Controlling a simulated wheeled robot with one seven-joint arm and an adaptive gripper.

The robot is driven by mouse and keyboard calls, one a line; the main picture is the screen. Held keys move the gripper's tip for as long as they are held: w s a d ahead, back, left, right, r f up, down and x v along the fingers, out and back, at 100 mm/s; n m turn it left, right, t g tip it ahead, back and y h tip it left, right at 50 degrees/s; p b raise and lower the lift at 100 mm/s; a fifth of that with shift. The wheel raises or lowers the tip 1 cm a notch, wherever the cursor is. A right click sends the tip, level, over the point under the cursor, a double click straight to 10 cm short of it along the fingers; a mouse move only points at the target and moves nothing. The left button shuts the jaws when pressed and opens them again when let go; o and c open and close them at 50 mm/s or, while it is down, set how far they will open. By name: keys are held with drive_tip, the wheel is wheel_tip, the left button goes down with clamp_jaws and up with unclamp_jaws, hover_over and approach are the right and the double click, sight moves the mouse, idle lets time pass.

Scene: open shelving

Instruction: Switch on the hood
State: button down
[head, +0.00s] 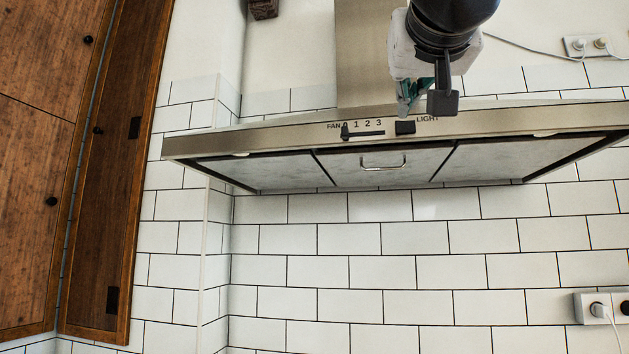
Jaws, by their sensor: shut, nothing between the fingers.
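The hood (290,135) is a metal range hood on the tiled wall, seen from below in the head view. Its front edge carries a fan slider (362,134) under the marks 0 1 2 3, with the dark knob at the left end, and a dark light switch (405,127) beside the word LIGHT. My gripper (408,106) is shut and empty. It hangs just above the front edge, close above the light switch. I cannot tell whether it touches the hood.
A wooden cabinet door (115,170) stands along the left side. A wall outlet with plugs (585,46) is at the upper right, and another outlet (600,308) is at the lower right. The tiled wall below the hood is clear.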

sight(406, 126)
drive_tip(key=w, duration=0.2)
drive_tip(key=w+d, duration=0.1)
drive_tip(key=w, duration=0.2)
drive_tip(key=w+p, duration=0.1)
drive_tip(key=w, duration=0.1)
drive_tip(key=shift+w+d, duration=0.2)
drive_tip(key=shift+d, duration=0.05)
